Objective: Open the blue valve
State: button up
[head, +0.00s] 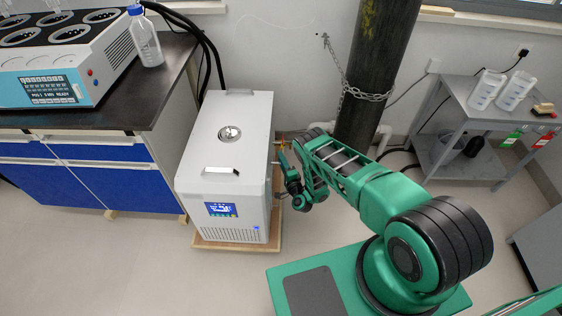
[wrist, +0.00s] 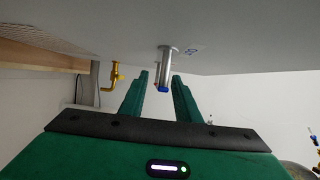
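The blue valve shows in the wrist view as a small blue handle (wrist: 163,87) at the end of a silver metal pipe (wrist: 168,58) on the white machine's side. My gripper (wrist: 160,76) has two green fingers apart, one on each side of the blue handle in the picture. A gap shows between the handle and each finger; I cannot tell how deep it sits between them. In the head view my gripper (head: 288,178) is beside the right side of the white machine (head: 225,135), and the blue valve cannot be made out there.
A yellow valve (wrist: 115,74) is left of the blue one in the wrist view. A dark chained cylinder (head: 377,65) stands behind my arm. A lab bench (head: 130,110) is left of the machine, and a grey cart (head: 455,165) is at the right. Open floor lies in front.

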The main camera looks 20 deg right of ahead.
jog(key=s, duration=1)
jog(key=shift+s+d+f, duration=0.15)
jog(key=shift+s+d, duration=0.2)
jog(key=shift+d, duration=0.1)
